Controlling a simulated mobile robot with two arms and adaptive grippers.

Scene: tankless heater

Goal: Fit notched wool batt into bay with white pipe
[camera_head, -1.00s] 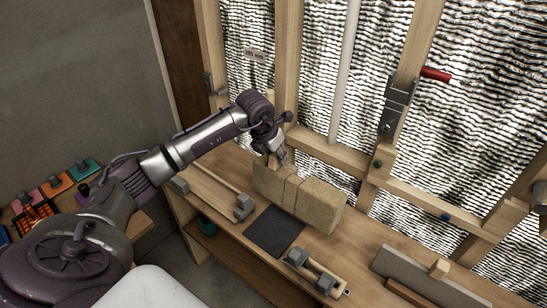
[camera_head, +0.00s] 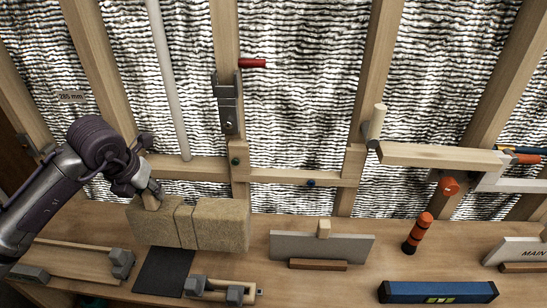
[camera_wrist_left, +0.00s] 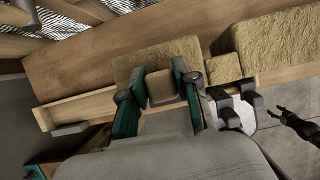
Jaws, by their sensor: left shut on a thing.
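The tan wool batt (camera_head: 222,225) stands at the back left of the bench, with a narrow strip between its two wider parts. My left gripper (camera_head: 152,196) is at its upper left and is shut on a small tan block (camera_wrist_left: 161,86) at the batt, between teal fingers in the wrist view. Whether the batt rests on the bench or is slightly raised, I cannot tell. The white pipe (camera_head: 168,80) runs upright in a bay (camera_head: 195,60) between two wooden studs, behind and above the batt.
A dark mat (camera_head: 163,272) and a clamp-like wooden fixture (camera_head: 222,291) lie in front of the batt. A grey board with a knob (camera_head: 322,246), an orange-black tool (camera_head: 417,233) and a blue level (camera_head: 438,292) are farther right. A crossrail (camera_head: 295,177) spans the bays.

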